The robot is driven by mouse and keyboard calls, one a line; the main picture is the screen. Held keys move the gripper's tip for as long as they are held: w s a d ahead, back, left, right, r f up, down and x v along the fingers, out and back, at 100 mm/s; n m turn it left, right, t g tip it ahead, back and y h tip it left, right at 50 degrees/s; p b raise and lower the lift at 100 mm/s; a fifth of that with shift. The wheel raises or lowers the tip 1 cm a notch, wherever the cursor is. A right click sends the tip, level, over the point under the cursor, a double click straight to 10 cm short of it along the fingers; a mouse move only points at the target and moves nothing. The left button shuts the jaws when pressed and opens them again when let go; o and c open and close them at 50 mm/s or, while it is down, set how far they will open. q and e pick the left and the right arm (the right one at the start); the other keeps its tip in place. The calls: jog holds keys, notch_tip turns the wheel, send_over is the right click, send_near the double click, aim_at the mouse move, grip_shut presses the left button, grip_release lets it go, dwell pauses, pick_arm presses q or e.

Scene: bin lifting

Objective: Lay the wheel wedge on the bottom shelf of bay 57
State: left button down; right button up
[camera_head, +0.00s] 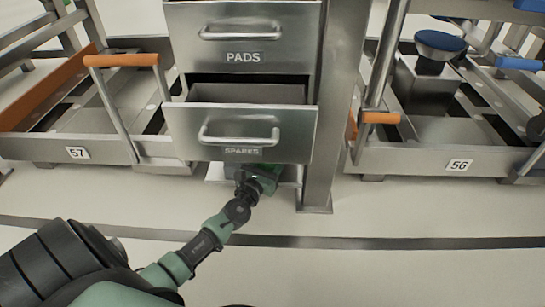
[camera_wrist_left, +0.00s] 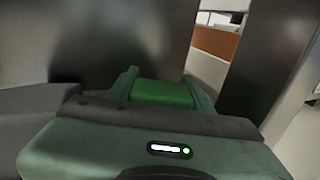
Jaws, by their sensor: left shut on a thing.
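My left gripper (camera_head: 258,176) reaches in low beneath the SPARES drawer, which partly hides it. In the left wrist view the gripper (camera_wrist_left: 162,92) is shut on a green block (camera_wrist_left: 160,93), which I take to be the wheel wedge. A bit of bright green (camera_head: 264,168) also shows at the gripper in the head view. Bay 57 (camera_head: 110,150) stands to the left, with its number plate on the front rim of a low metal frame. Which part is its bottom shelf is hard to tell. My right gripper is not in view.
The SPARES drawer (camera_head: 240,138) juts out, partly open, below the shut PADS drawer (camera_head: 243,55). A metal post (camera_head: 320,150) stands right of them. Bay 56 (camera_head: 430,160) is farther right. Orange-handled bars (camera_head: 122,60) rise at bay 57. The front floor (camera_head: 400,265) is clear.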

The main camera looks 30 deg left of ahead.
aim_at(265, 169)
pick_arm(q)
jog(key=c, duration=0.5)
grip_release()
jog(key=shift+f, duration=0.15)
jog(key=shift+s, duration=0.15)
jog(key=s, duration=0.2)
jog(key=s+p, duration=0.1)
jog(key=s, duration=0.1)
jog(key=s+d+p, duration=0.1)
jog(key=s, duration=0.1)
jog(key=shift+s+d, duration=0.15)
jog(key=shift+s, duration=0.6)
